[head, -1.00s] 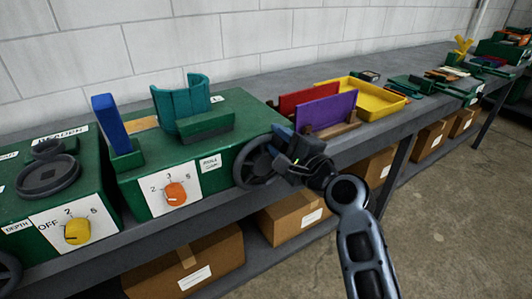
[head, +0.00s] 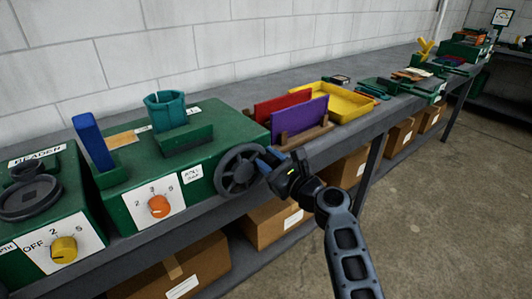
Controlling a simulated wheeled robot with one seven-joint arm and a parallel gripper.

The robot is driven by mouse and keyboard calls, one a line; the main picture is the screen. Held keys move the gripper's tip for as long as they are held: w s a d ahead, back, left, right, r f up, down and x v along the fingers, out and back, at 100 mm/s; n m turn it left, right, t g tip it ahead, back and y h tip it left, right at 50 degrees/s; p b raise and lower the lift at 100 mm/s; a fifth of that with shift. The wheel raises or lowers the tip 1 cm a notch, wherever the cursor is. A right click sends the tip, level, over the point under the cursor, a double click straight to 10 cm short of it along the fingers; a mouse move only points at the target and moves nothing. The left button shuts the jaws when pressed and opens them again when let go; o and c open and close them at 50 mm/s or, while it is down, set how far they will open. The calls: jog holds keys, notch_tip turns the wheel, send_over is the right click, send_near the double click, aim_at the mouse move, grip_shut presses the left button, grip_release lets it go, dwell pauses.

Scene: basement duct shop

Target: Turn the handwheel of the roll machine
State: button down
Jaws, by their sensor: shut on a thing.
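The roll machine (head: 180,185) is a green box on the bench with an orange dial (head: 159,206) on its front. Its dark spoked handwheel (head: 234,185) is on the front at the right end. My gripper (head: 269,160) is shut on the wheel at its upper right side; its fingers hide the exact spot held. A teal sheet (head: 166,110) stands on top, curled into a nearly closed tube, behind a green block. A blue upright piece (head: 93,140) stands at the machine's left end.
A green beader (head: 30,225) with a yellow dial stands at left. Right of the wheel, red and purple panels (head: 302,121) stand in a wooden rack, with a yellow tray (head: 345,103) behind. Cardboard boxes (head: 270,228) fill the shelf below. The floor at right is clear.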

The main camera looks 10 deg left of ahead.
jog(key=shift+f+m, duration=0.65)
jog(key=shift+m, duration=0.25)
jog(key=shift+f, duration=0.1)
jog(key=c, duration=1)
grip_release()
jog(key=shift+p+v, duration=0.4)
jog(key=shift+v, duration=3.5)
